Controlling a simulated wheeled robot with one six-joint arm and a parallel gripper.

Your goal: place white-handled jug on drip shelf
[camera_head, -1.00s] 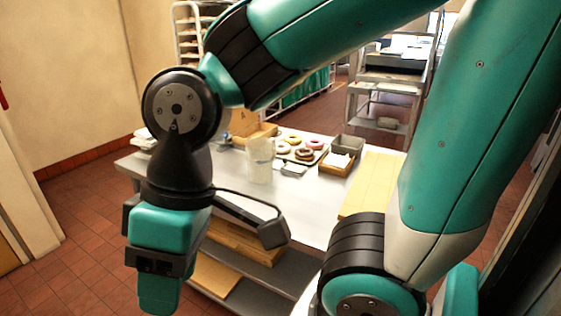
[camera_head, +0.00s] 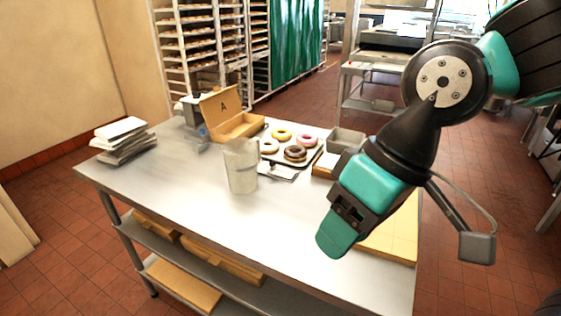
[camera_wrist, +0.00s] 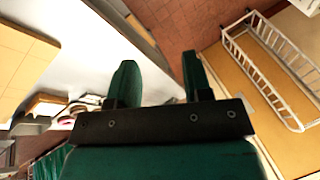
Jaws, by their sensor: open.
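A clear, greyish jug (camera_head: 240,168) stands upright on the steel table (camera_head: 180,185), left of the doughnut tray. I cannot make out its handle or the handle's colour. My gripper (camera_head: 336,232) is over the table's front right part, to the right of the jug and apart from it, pointing down and left. In the wrist view my gripper (camera_wrist: 160,80) shows two separate green fingers with nothing between them. I cannot pick out a drip shelf for certain. A lower shelf (camera_head: 285,292) under the table holds flat cardboard.
A tray of several doughnuts (camera_head: 294,148), an open cardboard box (camera_head: 228,118), a grey bin (camera_head: 345,142) and a stack of papers (camera_head: 124,140) stand on the table. A yellowish board (camera_head: 395,238) lies at its right. The front left tabletop is clear.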

